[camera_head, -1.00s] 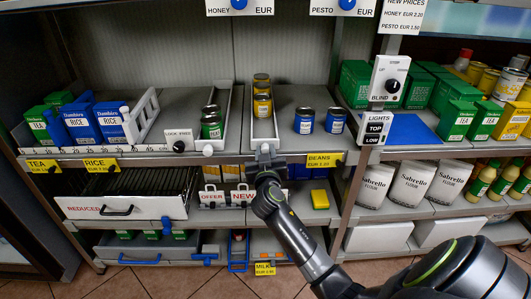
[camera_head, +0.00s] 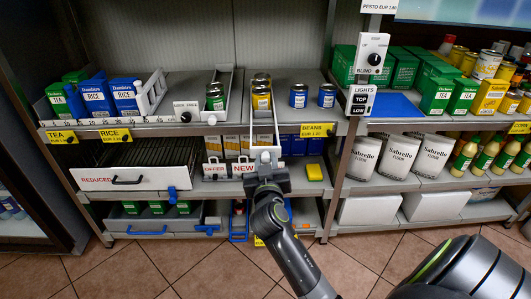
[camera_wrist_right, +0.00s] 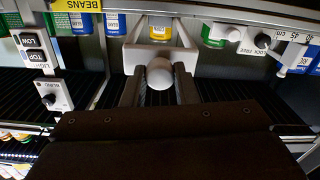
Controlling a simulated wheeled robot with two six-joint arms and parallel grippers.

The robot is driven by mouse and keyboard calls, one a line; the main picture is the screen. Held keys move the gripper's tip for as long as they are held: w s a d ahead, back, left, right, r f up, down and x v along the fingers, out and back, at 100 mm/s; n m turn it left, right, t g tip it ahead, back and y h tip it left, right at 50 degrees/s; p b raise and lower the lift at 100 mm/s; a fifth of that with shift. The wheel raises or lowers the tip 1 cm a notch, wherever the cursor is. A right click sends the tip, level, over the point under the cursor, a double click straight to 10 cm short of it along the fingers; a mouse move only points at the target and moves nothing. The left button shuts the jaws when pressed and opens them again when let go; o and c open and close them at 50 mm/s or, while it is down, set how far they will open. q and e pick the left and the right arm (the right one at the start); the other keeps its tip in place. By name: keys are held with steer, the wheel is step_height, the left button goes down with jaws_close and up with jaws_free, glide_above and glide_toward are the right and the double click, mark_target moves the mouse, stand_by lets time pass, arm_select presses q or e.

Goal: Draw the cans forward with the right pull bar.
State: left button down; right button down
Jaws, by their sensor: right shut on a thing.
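The right pull bar is a pale tray-like slide with a front plate and a round white knob, seen in the wrist view (camera_wrist_right: 159,73). Its pale side wall (camera_head: 252,115) shows in the head view. Several yellow-labelled cans (camera_head: 261,100) stand in a row in it; one shows behind the knob in the wrist view (camera_wrist_right: 160,30). The bar's front juts out past the shelf edge. My right gripper (camera_head: 266,168) is shut on the knob, with one finger on each side. My left gripper is not in view.
Left of it is another slide with green cans (camera_head: 215,97) and a white knob. Blue cans (camera_head: 299,96) stand to the right. A "LOCK FREE" switch (camera_head: 187,111) sits on the shelf edge. Below are "OFFER" and "NEW" signs (camera_head: 217,170) and a yellow block (camera_head: 314,172).

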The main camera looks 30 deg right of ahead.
steer(key=shift+v, duration=0.85)
steer(key=c, duration=1.1)
jaws_free()
steer(key=shift+s, duration=0.15)
